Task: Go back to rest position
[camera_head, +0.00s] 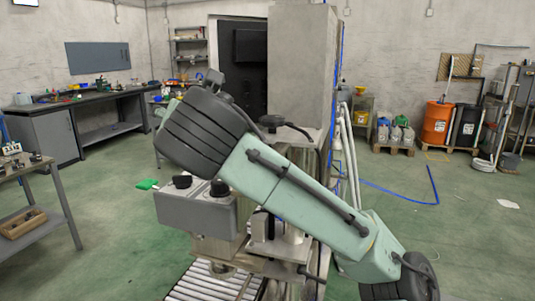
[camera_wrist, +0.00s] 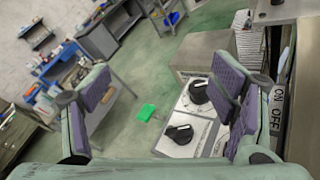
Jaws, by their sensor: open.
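My gripper (camera_wrist: 161,82) shows in the wrist view with its two purple-padded fingers wide apart and nothing between them. Beyond and below the right finger is a grey control box (camera_wrist: 203,128) with two black knobs. A panel marked ON and OFF (camera_wrist: 279,100) is close by at the right edge. In the head view my green arm crosses the middle, in front of the machine (camera_head: 300,70). The control box (camera_head: 195,215) shows just below the arm there. My gripper's fingers cannot be made out in the head view.
A roller conveyor (camera_head: 215,283) runs at the machine's foot. A workbench (camera_head: 50,135) stands at the back left and a table (camera_head: 50,190) at the left edge. A green object (camera_head: 147,184) lies on the floor. Orange and black bins (camera_head: 437,122) stand back right. Floor at right is mostly clear.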

